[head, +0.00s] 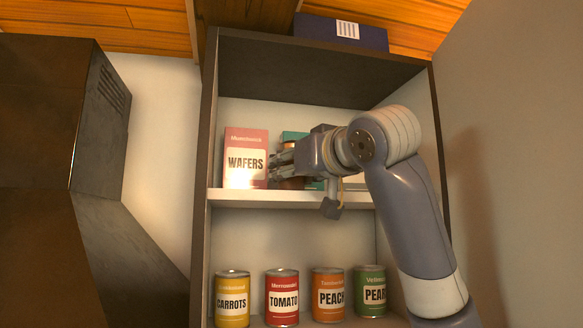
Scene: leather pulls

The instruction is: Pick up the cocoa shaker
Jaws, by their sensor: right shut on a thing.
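My right gripper (283,168) reaches from the right into the upper shelf compartment, just right of the wafers box. It is shut on a small brown thing, which looks to be the cocoa shaker (291,184). The fingers and gripper body cover most of it, so its label and whole shape are hidden. It is at shelf level, and I cannot tell whether its base touches the shelf board. My left gripper is not in view.
A pink wafers box (246,142) stands close left of my right gripper. A teal box (293,135) is partly hidden behind it. The shelf board (235,197) runs below. Several cans, including a tomato can (282,297), stand underneath. A dark blue box (341,32) lies on top.

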